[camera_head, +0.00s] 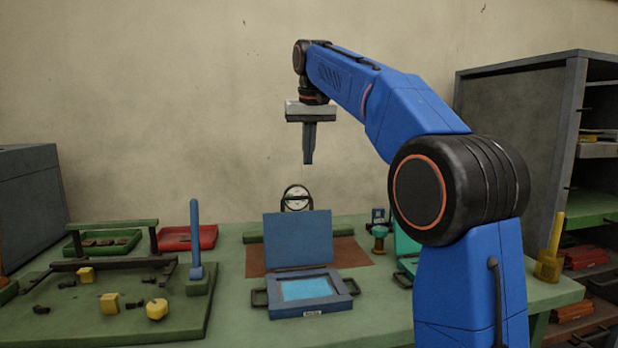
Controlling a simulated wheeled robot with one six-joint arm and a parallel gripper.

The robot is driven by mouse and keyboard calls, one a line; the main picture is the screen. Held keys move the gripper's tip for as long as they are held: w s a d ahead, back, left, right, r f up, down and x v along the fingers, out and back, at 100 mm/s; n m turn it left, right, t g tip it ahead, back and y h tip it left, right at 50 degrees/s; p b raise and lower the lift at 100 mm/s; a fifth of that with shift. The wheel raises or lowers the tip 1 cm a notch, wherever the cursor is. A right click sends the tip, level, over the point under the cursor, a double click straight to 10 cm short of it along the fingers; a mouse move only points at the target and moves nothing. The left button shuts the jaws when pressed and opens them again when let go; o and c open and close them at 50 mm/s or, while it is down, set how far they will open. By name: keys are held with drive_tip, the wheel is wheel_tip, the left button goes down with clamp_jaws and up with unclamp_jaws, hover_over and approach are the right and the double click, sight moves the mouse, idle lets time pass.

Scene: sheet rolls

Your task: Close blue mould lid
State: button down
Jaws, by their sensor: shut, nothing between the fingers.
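The blue mould (306,309) sits on the green table in front of me, with a light blue filling visible in its square frame. Its blue lid (298,238) stands open, close to upright, along the mould's back edge. Dark handles stick out at the mould's left and right sides. My gripper (308,161) is shut and empty. It points down in the air above the lid's top edge, clear of it.
A green board (178,326) with a blue upright lever (195,235) and yellow pieces lies at the left. A round gauge (296,198) stands behind the lid. A teal case (405,247) is at the right, partly hidden by my arm. A shelf cabinet (520,130) stands far right.

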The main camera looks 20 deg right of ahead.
wheel_tip(320, 180, down, 9)
drive_tip(key=s, duration=0.1)
drive_tip(key=shift+s, duration=0.2)
idle(0.5)
drive_tip(key=shift+s+a, duration=0.1)
